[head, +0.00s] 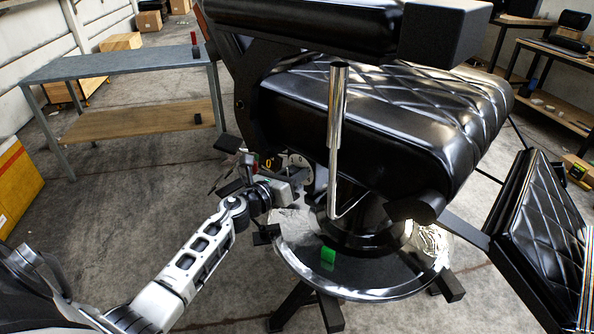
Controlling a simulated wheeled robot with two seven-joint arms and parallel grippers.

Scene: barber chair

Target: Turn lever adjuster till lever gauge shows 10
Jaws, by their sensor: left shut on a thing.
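The black padded barber chair (370,115) fills the middle and right of the head view. Under the left side of its seat is a small dark gauge (269,163) with a yellow digit that looks like 0. A round metal disc (299,162) sits beside it. My left gripper (272,187) is right below the gauge, at the chair's side. It is shut on a small part there, which looks like the lever adjuster; the fingers and wrist hide most of it. A chrome lever (338,135) stands upright in front of the seat. My right gripper is not in view.
A round chair base with a metal rim (360,293) and a green block (327,257) on it is close to my left wrist. The footrest (545,230) juts out at right. A grey-topped table (120,66) stands at left, with open floor before it.

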